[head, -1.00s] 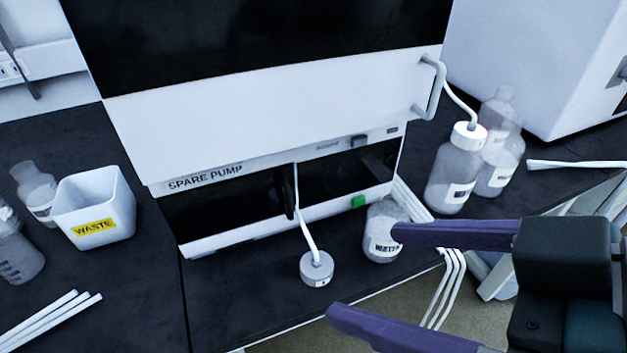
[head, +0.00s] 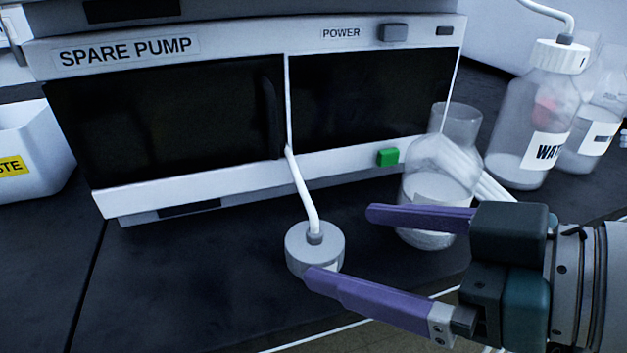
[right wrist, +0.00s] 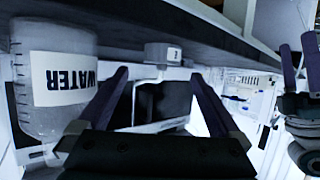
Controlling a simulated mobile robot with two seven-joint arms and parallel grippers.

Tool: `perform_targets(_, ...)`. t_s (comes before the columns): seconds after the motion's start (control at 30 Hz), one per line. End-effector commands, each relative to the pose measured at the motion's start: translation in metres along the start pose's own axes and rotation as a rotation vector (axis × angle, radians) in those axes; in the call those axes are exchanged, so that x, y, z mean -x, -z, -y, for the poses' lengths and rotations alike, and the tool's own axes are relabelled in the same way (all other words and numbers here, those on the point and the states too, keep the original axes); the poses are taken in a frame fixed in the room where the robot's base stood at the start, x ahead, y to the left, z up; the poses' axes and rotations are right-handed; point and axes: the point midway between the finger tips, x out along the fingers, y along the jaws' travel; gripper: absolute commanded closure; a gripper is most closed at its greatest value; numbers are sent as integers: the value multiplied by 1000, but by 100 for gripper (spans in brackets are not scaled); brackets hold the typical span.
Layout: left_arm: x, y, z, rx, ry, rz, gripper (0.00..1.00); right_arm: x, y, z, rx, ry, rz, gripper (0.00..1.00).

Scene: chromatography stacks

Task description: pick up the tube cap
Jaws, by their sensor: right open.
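The tube cap (head: 314,250) is a round grey-white cap with a white tube rising from its top. It sits at the dark bench's front part, before the spare pump. My right gripper (head: 340,246) is open, coming in from the right; its near finger overlaps the cap's lower right edge in the head view, and its far finger is to the right of it. In the right wrist view the cap (right wrist: 163,53) shows between and beyond the spread fingers (right wrist: 160,73). I cannot tell whether they touch it. Part of another gripper, seemingly my left (right wrist: 298,65), shows at the right edge there.
An uncapped clear bottle (head: 428,190) stands behind my right gripper's far finger; the wrist view shows its WATER label (right wrist: 65,80). A capped bottle (head: 530,125) stands further right. The spare pump (head: 130,170) is behind the cap. A white waste bin (head: 45,150) is at left.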

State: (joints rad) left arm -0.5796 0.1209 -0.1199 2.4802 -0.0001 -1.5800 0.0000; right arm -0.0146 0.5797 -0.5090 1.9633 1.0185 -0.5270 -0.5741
Motion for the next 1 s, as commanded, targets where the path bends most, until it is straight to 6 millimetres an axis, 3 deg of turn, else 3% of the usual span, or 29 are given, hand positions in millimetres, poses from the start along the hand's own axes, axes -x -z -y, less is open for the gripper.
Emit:
perform_targets(0.5, -13, -4, 0, 0, 0, 0, 0, -59, -3, 3, 0, 1, 0, 0)
perform_targets(0.77, -12, -4, 0, 0, 0, 0, 0, -62, -3, 4, 1, 2, 2, 0)
perform_targets(1.0, -12, -4, -1, 0, 0, 1, 0, -62, -3, 4, 0, 2, 2, 26)
